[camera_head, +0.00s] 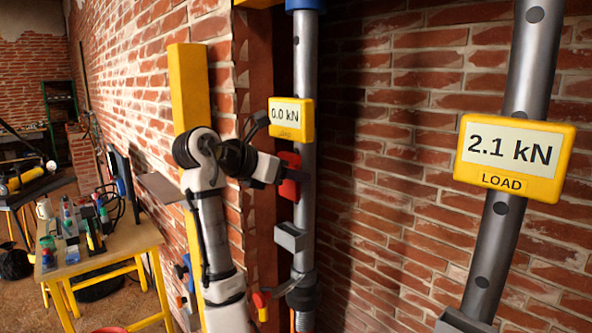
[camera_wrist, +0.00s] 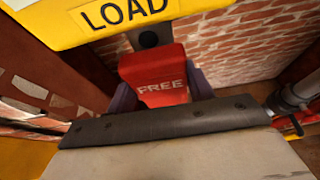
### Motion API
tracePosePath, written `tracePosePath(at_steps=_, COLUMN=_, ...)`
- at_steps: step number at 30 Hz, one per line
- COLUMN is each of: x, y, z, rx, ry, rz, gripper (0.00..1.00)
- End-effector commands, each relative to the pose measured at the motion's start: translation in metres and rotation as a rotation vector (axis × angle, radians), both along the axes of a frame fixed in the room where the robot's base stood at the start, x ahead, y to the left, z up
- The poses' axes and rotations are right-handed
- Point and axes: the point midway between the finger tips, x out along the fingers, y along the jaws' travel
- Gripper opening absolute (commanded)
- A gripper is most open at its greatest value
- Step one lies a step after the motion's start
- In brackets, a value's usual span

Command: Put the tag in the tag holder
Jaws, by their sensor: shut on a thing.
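A red tag (camera_wrist: 162,68) with the word FREE fills the space between the two fingers of my gripper (camera_wrist: 161,93) in the wrist view. My gripper is shut on it. In the head view the tag (camera_head: 290,176) is at the middle post, below the 0.0 kN display, and my gripper (camera_head: 279,171) reaches it from the left. A grey open-topped box, which looks like the tag holder (camera_head: 291,237), is fixed on the same post below the tag. The tag is above it and apart from it. The holder does not show in the wrist view.
A yellow load display (camera_head: 291,120) sits just above the tag; its LOAD label (camera_wrist: 125,13) is close in the wrist view. A second post at right carries a 2.1 kN display (camera_head: 514,158) and a grey box (camera_head: 462,322). A cluttered workbench (camera_head: 130,241) stands at left.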

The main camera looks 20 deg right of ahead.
Motion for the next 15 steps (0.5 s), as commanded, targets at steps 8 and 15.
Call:
tracePosePath(at_steps=8, x=0.000, y=0.000, z=-0.019, rx=0.000, ry=0.001, rz=0.000, gripper=0.30)
tracePosePath(at_steps=15, x=0.000, y=0.000, z=-0.041, rx=0.001, ry=0.001, rz=0.000, gripper=0.30)
